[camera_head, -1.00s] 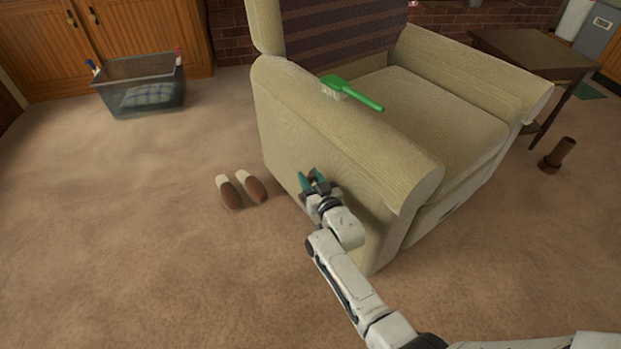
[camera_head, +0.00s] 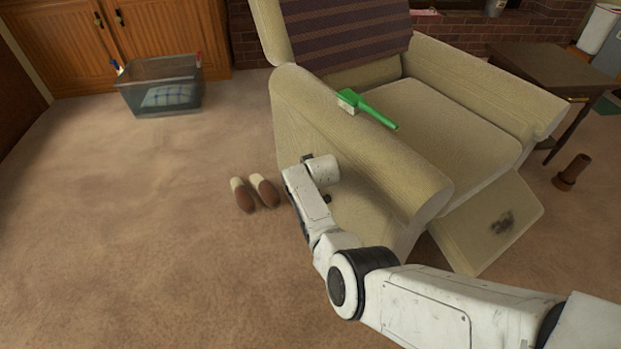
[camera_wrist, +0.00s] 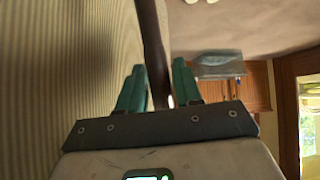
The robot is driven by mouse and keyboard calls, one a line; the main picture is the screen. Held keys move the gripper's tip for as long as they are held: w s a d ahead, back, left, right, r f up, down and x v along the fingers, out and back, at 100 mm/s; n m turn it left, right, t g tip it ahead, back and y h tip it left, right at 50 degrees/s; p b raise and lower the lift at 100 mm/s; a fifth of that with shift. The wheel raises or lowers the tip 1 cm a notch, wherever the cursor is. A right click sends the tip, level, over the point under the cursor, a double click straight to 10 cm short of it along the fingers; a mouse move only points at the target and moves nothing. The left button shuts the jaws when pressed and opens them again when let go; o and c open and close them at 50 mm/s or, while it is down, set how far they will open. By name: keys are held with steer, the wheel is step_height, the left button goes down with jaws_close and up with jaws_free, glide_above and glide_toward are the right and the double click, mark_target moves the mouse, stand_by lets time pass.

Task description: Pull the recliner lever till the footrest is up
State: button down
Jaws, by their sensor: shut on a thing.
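In the wrist view the dark lever (camera_wrist: 152,45) runs between the green fingers of my gripper (camera_wrist: 158,80), beside the chair's ribbed side. The gripper is shut on the lever. In the head view my own wrist hides the fingers and most of the lever; a small dark part shows on the chair's side.
A green-handled brush (camera_head: 372,110) lies on the near armrest. A pair of slippers (camera_head: 244,196) sits on the carpet left of my arm. A clear bin (camera_head: 160,100) with checked cloth stands by the cabinet. A side table (camera_head: 550,70) and brown cylinder (camera_head: 572,172) are at right.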

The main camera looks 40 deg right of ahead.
steer(key=w+g+b, duration=0.1)
steer(key=w+f+b, duration=0.1)
steer(key=b, duration=0.1)
steer(key=shift+d+f+g+y, duration=0.1)
steer(key=shift+f+g+y, duration=0.1)
steer(key=shift+g+y, duration=0.15)
steer(key=shift+w+b, duration=0.2)
steer(key=shift+b, duration=0.2)
steer(key=c, duration=0.8)
jaws_free()
steer(key=shift+c, duration=0.2)
steer(key=p+v, duration=0.8)
steer(key=v, duration=0.2)
steer(key=shift+r, duration=0.35)
steer(key=shift+s+f, duration=0.1)
steer(key=shift+s, duration=0.05)
